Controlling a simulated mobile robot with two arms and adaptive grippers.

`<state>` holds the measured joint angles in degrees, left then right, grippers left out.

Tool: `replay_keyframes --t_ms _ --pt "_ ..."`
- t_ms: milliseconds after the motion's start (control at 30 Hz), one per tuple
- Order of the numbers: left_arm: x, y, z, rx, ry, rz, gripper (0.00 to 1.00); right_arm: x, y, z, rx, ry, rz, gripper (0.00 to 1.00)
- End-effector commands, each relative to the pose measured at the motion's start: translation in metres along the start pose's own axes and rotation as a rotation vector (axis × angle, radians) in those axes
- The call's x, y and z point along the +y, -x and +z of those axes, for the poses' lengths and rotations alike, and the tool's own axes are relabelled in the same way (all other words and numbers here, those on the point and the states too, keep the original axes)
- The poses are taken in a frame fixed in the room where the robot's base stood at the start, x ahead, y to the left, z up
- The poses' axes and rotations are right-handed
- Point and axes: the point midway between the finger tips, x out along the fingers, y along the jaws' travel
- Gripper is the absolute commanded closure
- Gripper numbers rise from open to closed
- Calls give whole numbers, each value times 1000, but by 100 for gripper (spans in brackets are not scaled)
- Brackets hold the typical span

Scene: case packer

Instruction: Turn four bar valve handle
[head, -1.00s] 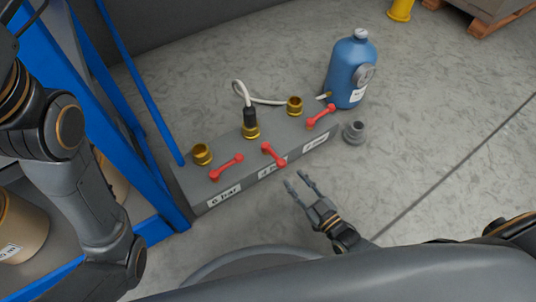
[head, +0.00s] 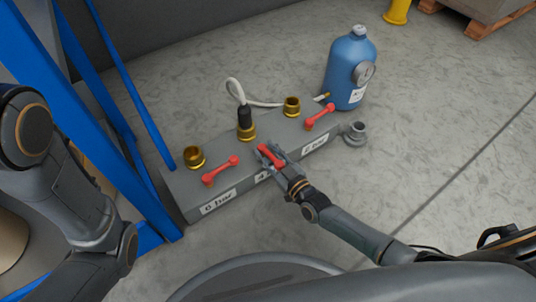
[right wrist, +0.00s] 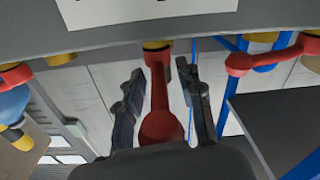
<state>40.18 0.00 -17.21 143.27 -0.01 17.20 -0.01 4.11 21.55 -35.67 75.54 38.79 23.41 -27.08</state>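The red four bar handle (head: 270,157) is the middle one on a grey valve block (head: 188,197); the block's middle label is mostly covered by my gripper. My right gripper (head: 268,153) is at this handle. In the right wrist view, the open fingers (right wrist: 160,74) stand on either side of the red handle (right wrist: 160,100), with gaps visible beside it. A black plug with a white hose (head: 245,117) sits in the middle brass fitting. My left arm shows at the left, but its gripper is out of view.
The 6 bar handle (head: 220,170) and the 2 bar handle (head: 320,117) flank the middle one. A blue bottle with a gauge (head: 347,72) stands behind the block's right end. A blue rack (head: 75,110) is close on the left. Floor at right is clear.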

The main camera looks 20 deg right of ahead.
Motion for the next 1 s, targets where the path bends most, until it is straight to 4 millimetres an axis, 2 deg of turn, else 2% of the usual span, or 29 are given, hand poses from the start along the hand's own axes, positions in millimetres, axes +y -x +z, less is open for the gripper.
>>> replay_keyframes --t_ms 233,400,1000 --pt "0 0 0 0 0 1 60 0 0 0 -1 0 0 65" --pt "0 0 0 0 0 0 60 0 0 0 -1 0 1 100" --pt "0 -1 1 -1 0 0 60 7 3 2 -4 3 8 100"
